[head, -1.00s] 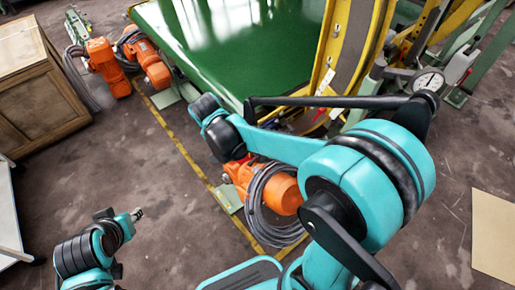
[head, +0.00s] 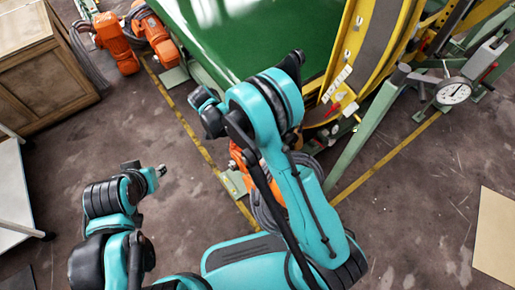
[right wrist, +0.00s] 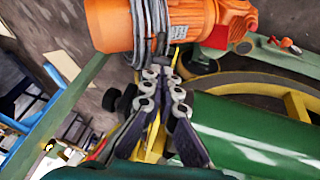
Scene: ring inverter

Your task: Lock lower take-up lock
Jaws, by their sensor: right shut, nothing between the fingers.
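My right gripper (right wrist: 168,84) is in the middle of the right wrist view, its fingers together with nothing between them. In the head view my right arm reaches up the middle, and I cannot make out its fingertips. In the wrist view the fingers are in front of an orange motor with grey cable and beside a green roller (right wrist: 250,140). I cannot tell which part is the lower take-up lock. A red part with a white tag (head: 335,108) sits by the yellow ring (head: 350,60). My left gripper (head: 160,171) is at the left, away from the machine; its fingers are too small to read.
Orange motors (head: 118,48) stand at the upper left along the green machine bed (head: 235,35). A round dial (head: 453,91) is on the right. A wooden cabinet (head: 45,70) stands at the far left. A cardboard sheet (head: 495,235) lies on the otherwise open floor at right.

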